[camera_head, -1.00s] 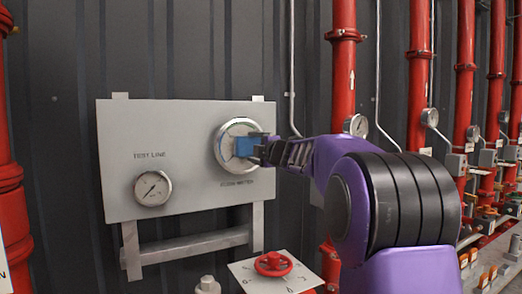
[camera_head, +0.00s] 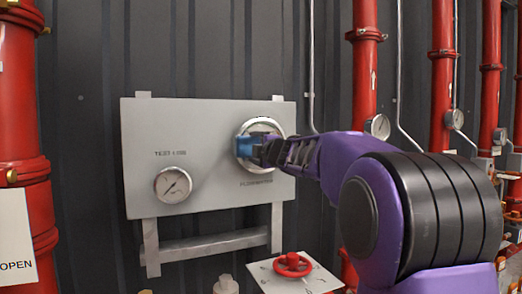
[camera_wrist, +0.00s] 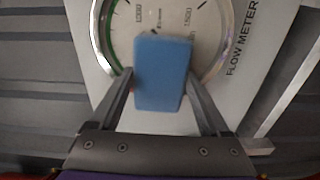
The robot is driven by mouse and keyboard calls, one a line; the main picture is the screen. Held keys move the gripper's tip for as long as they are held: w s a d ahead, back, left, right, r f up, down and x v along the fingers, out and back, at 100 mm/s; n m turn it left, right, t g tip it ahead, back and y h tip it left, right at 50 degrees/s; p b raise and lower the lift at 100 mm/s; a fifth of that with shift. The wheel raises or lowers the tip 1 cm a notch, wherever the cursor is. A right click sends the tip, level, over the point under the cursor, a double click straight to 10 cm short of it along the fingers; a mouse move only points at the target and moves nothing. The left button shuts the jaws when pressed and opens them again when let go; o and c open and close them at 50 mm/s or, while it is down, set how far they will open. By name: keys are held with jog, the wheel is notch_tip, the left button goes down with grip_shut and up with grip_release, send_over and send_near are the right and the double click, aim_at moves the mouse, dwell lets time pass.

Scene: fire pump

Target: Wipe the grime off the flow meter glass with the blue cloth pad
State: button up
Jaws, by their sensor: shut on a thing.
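The flow meter (camera_head: 262,124) is a round dial with a bright metal rim, at the upper right of a grey panel. In the wrist view its glass (camera_wrist: 205,35) shows printed numbers and a few dark spots near the pad's upper edge. My gripper (camera_head: 256,150) is shut on the blue cloth pad (camera_wrist: 163,72), which shows between both fingers in the wrist view. The pad (camera_head: 244,147) is in front of the dial and covers its lower left part in the head view. I cannot tell whether the pad touches the glass. The gripper hides part of the dial.
A test line gauge (camera_head: 173,185) sits lower left on the grey panel (camera_head: 200,125). A red handwheel (camera_head: 293,264) is below the panel. Red pipes (camera_head: 365,65) stand to the right, and another (camera_head: 18,110) at the left edge.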

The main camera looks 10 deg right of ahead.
jog(key=shift+s+a, duration=0.15)
jog(key=shift+a, duration=0.8)
jog(key=shift+r+p, duration=0.8)
jog(key=shift+r, duration=0.2)
jog(key=w+d+p, duration=0.1)
jog(key=w+d, duration=0.1)
jog(key=d, duration=0.9)
jog(key=shift+d+p, duration=0.15)
jog(key=shift+p, duration=0.15)
jog(key=shift+w+f, duration=0.1)
jog(key=shift+s+d+b, duration=0.2)
jog(key=shift+s+b, duration=0.05)
jog(key=shift+s, duration=0.7)
jog(key=shift+s+d+b, duration=0.15)
jog(key=shift+s+b, duration=0.15)
jog(key=shift+s, duration=0.7)
jog(key=shift+s+d+b, duration=0.2)
jog(key=shift+s+b, duration=0.05)
jog(key=shift+s, duration=0.7)
